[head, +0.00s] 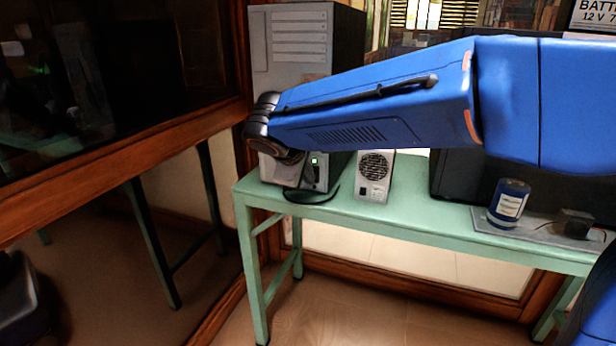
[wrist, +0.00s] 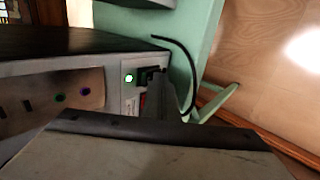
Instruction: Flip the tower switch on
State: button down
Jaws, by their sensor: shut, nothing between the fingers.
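A small green light (head: 314,161) glows there and also shows in the wrist view (wrist: 129,78). Beside it are a dark fitting (wrist: 151,74) and a small red patch (wrist: 143,101), perhaps the switch; its position is unclear. My gripper (head: 287,157) is shut and empty, close to the panel. It shows as a grey block in the wrist view (wrist: 155,128); contact cannot be told.
A small silver box (head: 374,176) stands right of the tower on the green table (head: 400,217). A black cable (wrist: 188,75) curves beside the panel. A blue can (head: 508,203) stands farther right. A wood-framed glass case (head: 120,130) borders the left.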

jog(key=shift+r, duration=0.1)
jog(key=shift+r, duration=0.7)
